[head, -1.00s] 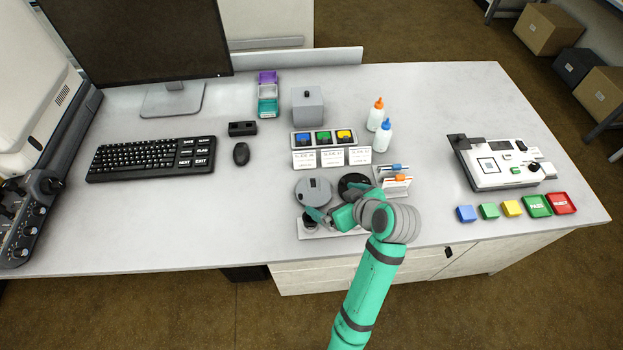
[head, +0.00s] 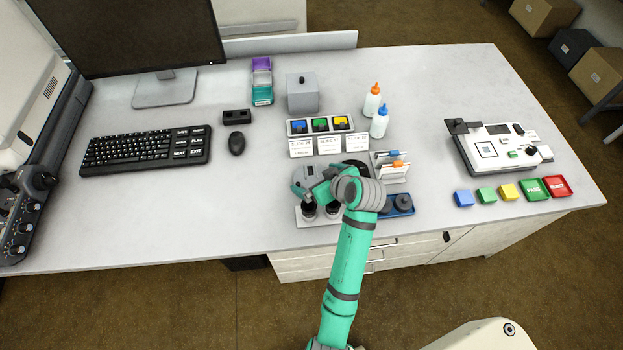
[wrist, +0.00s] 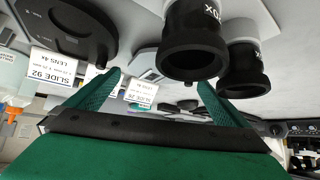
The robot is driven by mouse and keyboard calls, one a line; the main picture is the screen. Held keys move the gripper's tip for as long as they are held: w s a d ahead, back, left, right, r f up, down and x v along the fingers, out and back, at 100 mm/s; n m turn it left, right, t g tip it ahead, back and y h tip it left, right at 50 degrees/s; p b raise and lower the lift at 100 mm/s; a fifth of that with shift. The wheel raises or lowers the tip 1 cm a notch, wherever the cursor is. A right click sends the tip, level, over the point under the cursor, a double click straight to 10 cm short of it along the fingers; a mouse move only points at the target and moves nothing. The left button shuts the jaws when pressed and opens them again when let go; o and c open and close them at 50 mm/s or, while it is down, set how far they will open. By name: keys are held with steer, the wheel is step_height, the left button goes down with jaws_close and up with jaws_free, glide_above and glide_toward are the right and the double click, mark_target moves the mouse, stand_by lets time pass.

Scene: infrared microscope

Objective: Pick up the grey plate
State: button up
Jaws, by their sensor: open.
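The grey plate (head: 301,174) is a flat round disc on the table, left of a black round plate (head: 356,168). My arm and gripper cover part of it in the head view. My gripper (head: 309,184) is open and empty over its near side, close to the lenses. In the wrist view, my two green fingers (wrist: 158,86) stand apart with nothing held between them. The black plate (wrist: 68,32) shows there at upper left. I cannot clearly make out the grey plate in the wrist view.
Two black lenses (head: 308,211) stand on a white holder (head: 304,223) at the table's front edge; they loom large in the wrist view (wrist: 190,55). Right of my arm are a slide rack (head: 392,172) and a blue tray (head: 409,213). Slide labels (head: 329,146) stand behind.

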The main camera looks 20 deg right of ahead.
steer(key=shift+x, duration=0.75)
steer(key=shift+c, duration=0.6)
steer(key=shift+w, duration=0.1)
steer(key=c, duration=0.8)
steer(key=shift+r, duration=0.2)
